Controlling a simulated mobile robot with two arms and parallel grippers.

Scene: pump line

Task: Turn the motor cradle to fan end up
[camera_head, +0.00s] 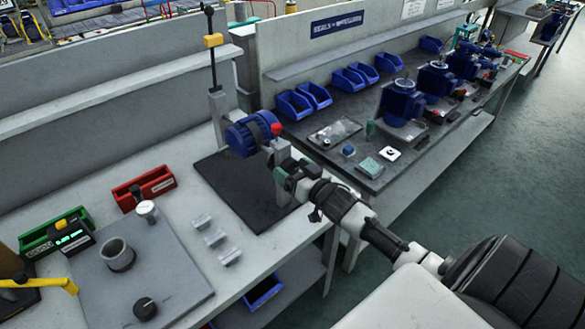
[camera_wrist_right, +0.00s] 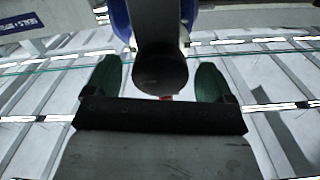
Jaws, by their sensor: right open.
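The motor cradle stands on a dark mat (camera_head: 232,190), with a blue motor (camera_head: 248,134) lying roughly sideways between its grey posts. A red knob (camera_head: 276,129) sits at the top of the near post. My right gripper (camera_head: 281,172) is at the near side of the cradle, just below the red knob. In the right wrist view my right gripper (camera_wrist_right: 160,82) has its green fingers apart. A dark, rounded part (camera_wrist_right: 160,68) shows between them, with blue motor behind it; I cannot tell if the fingers touch it. My left gripper is not in view.
A red bin (camera_head: 145,188), a green bin (camera_head: 55,232) and a grey plate (camera_head: 165,270) with a cup lie left on the bench. Several small metal blocks (camera_head: 215,238) lie nearer. A second bench at right holds blue bins and several blue motors.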

